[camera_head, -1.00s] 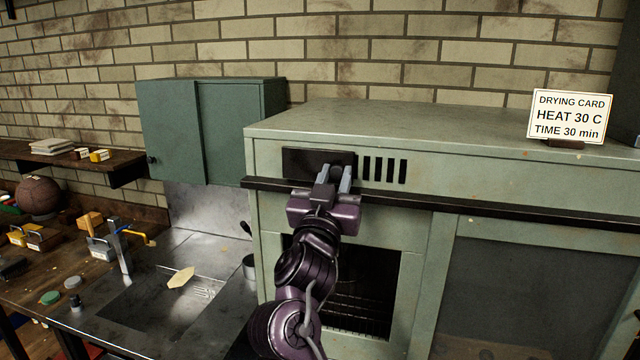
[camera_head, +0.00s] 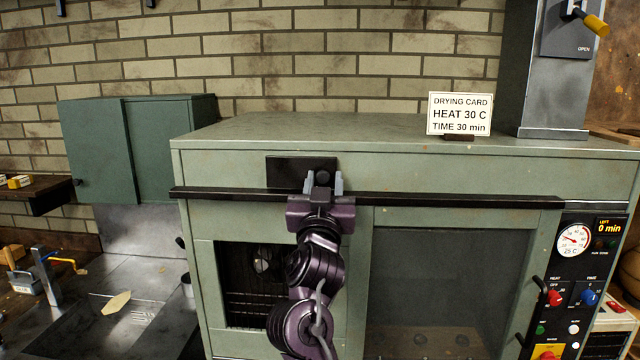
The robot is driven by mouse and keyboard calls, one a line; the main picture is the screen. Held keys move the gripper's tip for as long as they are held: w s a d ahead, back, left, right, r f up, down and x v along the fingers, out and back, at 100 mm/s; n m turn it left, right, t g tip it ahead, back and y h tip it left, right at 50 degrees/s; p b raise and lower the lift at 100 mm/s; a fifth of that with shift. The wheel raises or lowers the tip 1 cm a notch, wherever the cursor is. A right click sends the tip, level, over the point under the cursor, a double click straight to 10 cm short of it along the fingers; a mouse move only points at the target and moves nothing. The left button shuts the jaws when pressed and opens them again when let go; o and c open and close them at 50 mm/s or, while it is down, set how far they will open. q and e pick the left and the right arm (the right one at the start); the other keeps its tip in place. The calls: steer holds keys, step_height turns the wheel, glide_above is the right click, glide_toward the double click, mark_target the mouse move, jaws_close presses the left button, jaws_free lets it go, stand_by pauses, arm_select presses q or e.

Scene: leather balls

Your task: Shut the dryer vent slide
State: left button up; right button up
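The dryer (camera_head: 230,215) is a pale green cabinet across the middle of the view. Its vent slide (camera_head: 287,172) is a black plate with a round dark knob (camera_head: 323,177) near its right end. No vent slots show beside the plate now; the plate lies over the place where they were. My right gripper (camera_head: 323,183) is at the slide, its two grey fingers spread apart on either side of the knob, with gaps visible. It hides the plate's lower right part. My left gripper is out of view.
A black rail (camera_head: 450,201) runs along the dryer front just below the slide. The drying card (camera_head: 459,114) stands on the dryer top, beside a grey duct (camera_head: 553,80). A control panel (camera_head: 578,290) is at the right, a green wall cabinet (camera_head: 140,145) at the left.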

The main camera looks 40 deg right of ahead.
steer(key=shift+o, duration=0.8)
steer(key=shift+d, duration=0.15)
steer(key=shift+s+a+f, duration=0.2)
steer(key=shift+a, duration=0.15)
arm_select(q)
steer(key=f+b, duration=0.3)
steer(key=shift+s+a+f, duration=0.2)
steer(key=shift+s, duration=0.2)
arm_select(e)
steer(key=v, duration=0.7)
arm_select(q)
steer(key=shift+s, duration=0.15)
arm_select(e)
steer(key=shift+s+d, duration=0.1)
